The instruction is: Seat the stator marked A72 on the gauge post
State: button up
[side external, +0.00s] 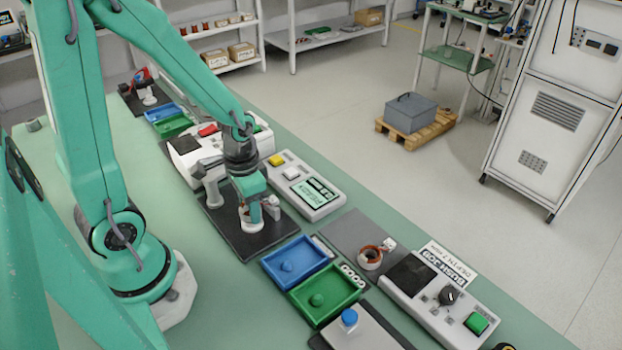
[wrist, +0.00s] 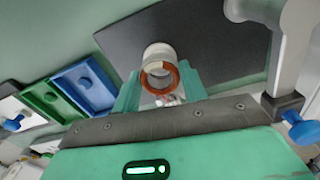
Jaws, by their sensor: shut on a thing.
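My gripper (side external: 250,215) is over a dark plate (side external: 232,236) in the side external view. In the wrist view, its two green fingers (wrist: 160,90) are shut on a stator, a white ring with a copper-coloured winding (wrist: 171,83). I cannot read any mark on it. A pale round part (wrist: 157,52) shows directly beyond the winding; I cannot tell whether it is the stator's own body or the gauge post. In the side external view, fingers partly hide the held stator. A second copper-wound stator (side external: 370,257) with a white tag lies on a grey mat to the right.
A blue tray (side external: 268,262) and a green tray (side external: 300,293) lie to the right. A white display box (side external: 306,186) is behind; a panel with a knob and green button (side external: 437,297) stands at right.

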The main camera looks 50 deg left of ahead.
jog(key=shift+f, duration=0.35)
dwell(0.4)
jog(key=o, duration=1.1)
jog(key=shift+r, duration=0.15)
jog(key=shift+r, duration=3.75)
